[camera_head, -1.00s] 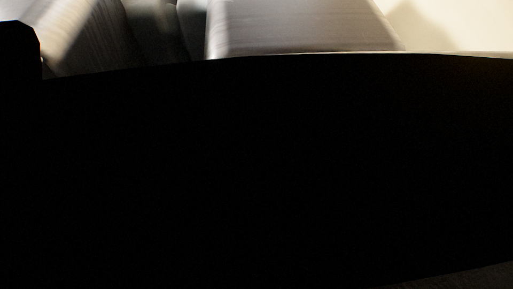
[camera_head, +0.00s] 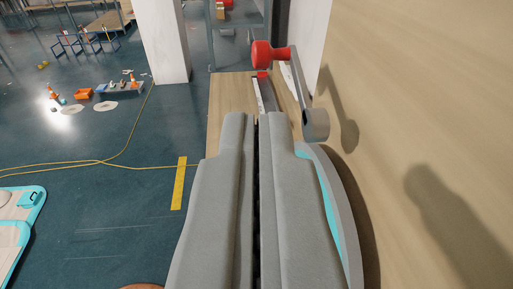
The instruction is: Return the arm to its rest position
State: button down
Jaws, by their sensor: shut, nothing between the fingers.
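My gripper (camera_head: 257,120) fills the lower middle of the view. Its two long grey fingers lie side by side, shut, with only a thin dark line between them and nothing held. Just beyond and right of the fingertips is a grey lever (camera_head: 300,80) with a red knob (camera_head: 268,56) and a round grey hub (camera_head: 316,125). The fingertips look apart from the knob, but whether they clear the lever's base cannot be told.
A pale wooden panel (camera_head: 430,110) fills the right side, with shadows on it. A grey curved part with a cyan edge (camera_head: 345,215) sits beside the right finger. A white pillar (camera_head: 161,40) stands on the dark floor. A yellow cable (camera_head: 122,148) and open floor lie left.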

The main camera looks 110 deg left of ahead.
jog(key=w+d+f+m+t+h, duration=0.25)
jog(key=d+f+m+t, duration=0.25)
jog(key=f+m+t, duration=0.45)
jog(key=w+d+f+m+t+h, duration=0.1)
jog(key=d+f+m+t+h, duration=0.3)
jog(key=f+m+t, duration=0.5)
jog(key=s+d+f+m+t+h, duration=0.1)
jog(key=s+d+f+t+h, duration=0.1)
jog(key=f, duration=0.8)
jog(key=s+d+f+m+t+h, duration=0.1)
jog(key=s+d+f+h, duration=0.3)
jog(key=d+f, duration=0.5)
jog(key=s+d+f+m+t+h, duration=0.2)
jog(key=s+d+f, duration=0.4)
jog(key=f, duration=0.4)
jog(key=shift+s+f+t+h, duration=0.35)
jog(key=shift+s+h, duration=0.05)
jog(key=shift+h, duration=0.05)
jog(key=shift+w, duration=0.1)
